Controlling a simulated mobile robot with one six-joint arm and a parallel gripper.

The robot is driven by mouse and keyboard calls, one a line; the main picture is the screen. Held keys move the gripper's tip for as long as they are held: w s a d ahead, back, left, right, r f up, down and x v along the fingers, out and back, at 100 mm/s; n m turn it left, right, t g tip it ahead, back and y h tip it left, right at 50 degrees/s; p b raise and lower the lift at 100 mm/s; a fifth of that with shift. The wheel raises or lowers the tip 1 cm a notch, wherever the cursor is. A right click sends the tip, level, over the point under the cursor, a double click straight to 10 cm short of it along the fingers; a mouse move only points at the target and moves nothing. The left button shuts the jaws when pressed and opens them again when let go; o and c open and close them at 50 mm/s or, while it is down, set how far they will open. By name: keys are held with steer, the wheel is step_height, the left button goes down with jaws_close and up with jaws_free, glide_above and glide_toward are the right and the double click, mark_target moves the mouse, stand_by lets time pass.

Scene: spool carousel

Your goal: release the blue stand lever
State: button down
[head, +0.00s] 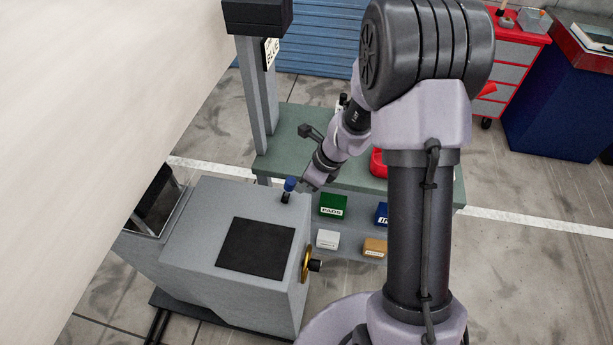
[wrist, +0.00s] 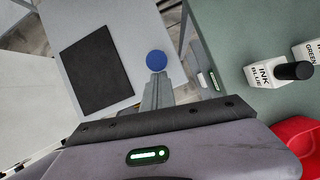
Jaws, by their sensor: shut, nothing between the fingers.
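The blue stand lever (head: 290,184) has a round blue knob on a short dark base. It stands on top of the grey stand (head: 205,213), near its back right edge. In the wrist view the blue knob (wrist: 156,61) lies just beyond my fingertips. My gripper (head: 307,182) is shut and empty, right beside the knob on its right in the head view. The shut fingers (wrist: 157,84) also show in the wrist view. I cannot tell whether they touch the knob. The lever's shaft is hidden in the wrist view.
A black pad (head: 256,249) covers part of the stand's top, and a brass wheel (head: 306,264) sticks out from its side. A green workbench (head: 276,150) stands behind with a red tray (head: 378,163). Ink bottles (wrist: 272,72) stand on the bench. Small boxes (head: 333,205) sit on its lower shelf.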

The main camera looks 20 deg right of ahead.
mark_target(286, 183)
steer(key=r+p, duration=0.1)
steer(key=a+h+p, duration=0.1)
steer(key=p, duration=0.1)
steer(key=shift+w+a+r+g, duration=0.2)
steer(key=shift+w+r+g, duration=0.1)
steer(key=shift+w+r, duration=0.1)
steer(key=shift+w+a+f+p, duration=0.1)
steer(key=shift+w+a+p, duration=0.35)
steer(key=shift+a, duration=0.25)
steer(key=shift+w+a+f+p, duration=0.1)
steer(key=shift+w+a+p, duration=0.2)
steer(key=shift+a+p, duration=0.3)
steer(key=shift+w+a+r, duration=0.2)
steer(key=shift+a, duration=0.05)
steer(key=shift+w+a+r, duration=0.1)
steer(key=shift+a, duration=0.1)
